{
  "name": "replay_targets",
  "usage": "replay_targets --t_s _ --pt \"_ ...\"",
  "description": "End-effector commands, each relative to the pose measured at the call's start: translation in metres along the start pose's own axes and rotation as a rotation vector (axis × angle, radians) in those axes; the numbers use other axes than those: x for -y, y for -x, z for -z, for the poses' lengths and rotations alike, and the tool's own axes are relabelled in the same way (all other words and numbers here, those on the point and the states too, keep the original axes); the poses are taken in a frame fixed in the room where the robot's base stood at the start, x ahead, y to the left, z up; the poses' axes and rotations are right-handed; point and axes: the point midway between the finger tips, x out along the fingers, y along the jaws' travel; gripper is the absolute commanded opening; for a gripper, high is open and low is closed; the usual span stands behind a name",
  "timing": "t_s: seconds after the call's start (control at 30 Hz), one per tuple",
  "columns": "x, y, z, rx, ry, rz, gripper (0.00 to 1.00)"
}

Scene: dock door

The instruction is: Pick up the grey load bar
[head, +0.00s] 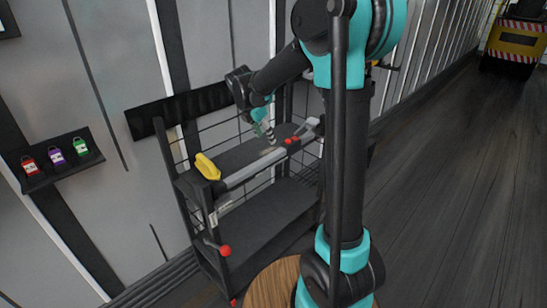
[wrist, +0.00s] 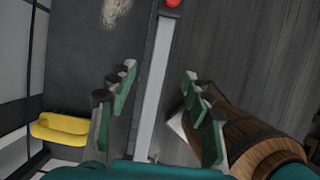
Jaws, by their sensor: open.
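The grey load bar (head: 253,168) is a long pale bar lying along the front edge of the black rack's upper shelf. In the wrist view the load bar (wrist: 156,75) runs lengthwise between my fingers, with a red part at its far end. My gripper (head: 266,130) is above the shelf, near the bar's right part. In the wrist view my gripper (wrist: 158,92) is open, with its green and black fingers apart on either side of the bar. No contact with the bar is visible. The bar's near end is hidden by my gripper's body.
A yellow object (head: 207,166) sits at the shelf's left end. The black rack (head: 250,215) has wire sides and a lower shelf. A wooden barrel (wrist: 255,130) stands close in front. Small red, purple and green items sit on a wall shelf (head: 40,180). Open floor (head: 450,190) lies right.

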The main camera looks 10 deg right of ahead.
Motion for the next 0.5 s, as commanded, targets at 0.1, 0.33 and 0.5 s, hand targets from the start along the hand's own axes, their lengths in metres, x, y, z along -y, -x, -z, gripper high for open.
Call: replay_targets --t_s 0.1,0.33,0.5 --pt "0.0 -0.025 0.0 0.0 -0.002 0.0 0.5" --pt "0.0 -0.058 0.0 -0.001 -0.002 0.0 0.5" --pt "0.0 -0.067 0.001 -0.001 -0.002 0.0 0.5"
